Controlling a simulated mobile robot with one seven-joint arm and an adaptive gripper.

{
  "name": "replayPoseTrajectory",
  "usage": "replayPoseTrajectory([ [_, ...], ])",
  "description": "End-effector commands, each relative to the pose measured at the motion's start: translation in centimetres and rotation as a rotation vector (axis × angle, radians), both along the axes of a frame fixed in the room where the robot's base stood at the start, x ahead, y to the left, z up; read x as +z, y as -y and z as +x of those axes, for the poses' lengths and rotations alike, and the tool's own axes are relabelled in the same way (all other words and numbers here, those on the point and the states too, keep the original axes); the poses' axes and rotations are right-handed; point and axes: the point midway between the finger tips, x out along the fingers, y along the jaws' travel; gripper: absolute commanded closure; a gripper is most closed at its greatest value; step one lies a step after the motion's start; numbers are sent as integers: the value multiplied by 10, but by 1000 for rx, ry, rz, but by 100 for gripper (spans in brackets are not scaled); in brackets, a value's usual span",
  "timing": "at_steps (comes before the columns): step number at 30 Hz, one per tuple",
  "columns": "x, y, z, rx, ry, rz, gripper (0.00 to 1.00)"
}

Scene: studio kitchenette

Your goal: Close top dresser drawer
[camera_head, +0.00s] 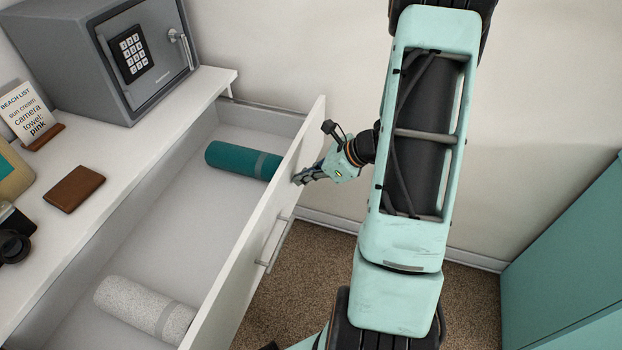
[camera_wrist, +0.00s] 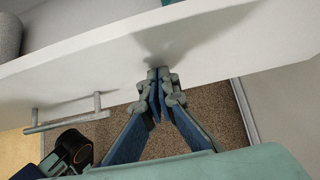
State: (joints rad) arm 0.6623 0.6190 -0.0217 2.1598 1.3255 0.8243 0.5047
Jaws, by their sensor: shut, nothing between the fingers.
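The top dresser drawer (camera_head: 268,225) is pulled out, showing its pale interior. Its white front also fills the upper part of the wrist view (camera_wrist: 200,45). A bar handle (camera_head: 272,246) is on the outer face; it shows at the left in the wrist view (camera_wrist: 68,113). My gripper (camera_head: 297,180) is shut and empty, fingertips at the outer face of the drawer front, toward its far end, beyond the handle. In the wrist view the closed fingertips (camera_wrist: 158,74) are at or very near the panel; I cannot tell whether they touch it.
Inside the drawer lie a teal roll (camera_head: 240,160) and a speckled white roll (camera_head: 145,308). On the dresser top (camera_head: 120,150) are a grey safe (camera_head: 110,55), a note card (camera_head: 27,115) and a brown wallet (camera_head: 74,189). A teal cabinet (camera_head: 570,260) stands at right; carpet lies below.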

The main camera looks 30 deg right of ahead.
Motion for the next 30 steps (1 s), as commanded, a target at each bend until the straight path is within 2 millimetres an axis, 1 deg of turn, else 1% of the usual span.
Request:
replayPoseTrajectory([
  [11,0,-1,1,1,1,0,100],
  [16,0,-11,10,4,2,0,100],
  [20,0,-26,26,6,3,0,100],
  [23,0,-43,41,9,4,1,100],
  [30,0,-91,88,8,3,1,100],
])
